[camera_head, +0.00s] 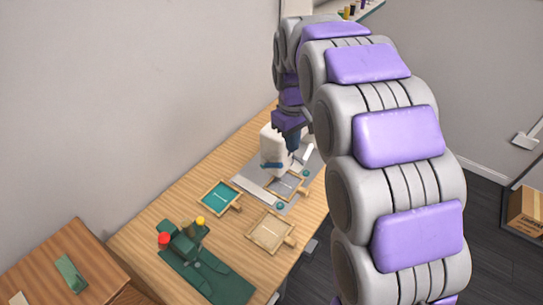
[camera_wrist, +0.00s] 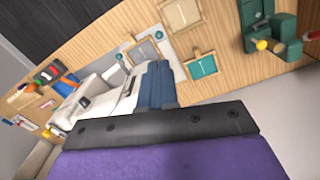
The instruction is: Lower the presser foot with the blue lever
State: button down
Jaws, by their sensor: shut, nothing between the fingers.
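The white sewing machine (camera_head: 272,143) stands on a grey mat near the far end of the wooden table. A small blue lever (camera_head: 270,165) shows low on its near side in the head view. My gripper (camera_head: 293,148) points down beside the machine's upper right part, its dark blue fingers closed together and empty. In the wrist view the closed fingers (camera_wrist: 157,68) reach over the white machine body (camera_wrist: 112,88). I cannot tell whether they touch it. I cannot make out the blue lever in the wrist view, and the presser foot is not clear in either view.
Framed trays lie nearby: teal (camera_head: 220,197), grey (camera_head: 286,186) and tan (camera_head: 270,232). A green machine (camera_head: 183,240) with red and yellow knobs stands at the near end. A wall runs along the left. My arm covers much of the right side.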

jog(key=w+a+f+n, duration=0.3)
jog(key=w+a, duration=0.4)
jog(key=w, duration=0.4)
jog(key=shift+w+a+f+t, duration=0.25)
jog(key=shift+a+f+t, duration=0.15)
jog(key=shift+f, duration=0.5)
jog(key=b, duration=0.3)
send_over(271, 164)
jog(key=f, duration=1.2)
jog(key=shift+s+a+f, duration=0.1)
jog(key=shift+a, duration=0.3)
jog(key=shift+s+d+f, duration=0.2)
jog(key=shift+d+f, duration=0.3)
jog(key=shift+f, duration=0.05)
jog(key=shift+y, duration=0.3)
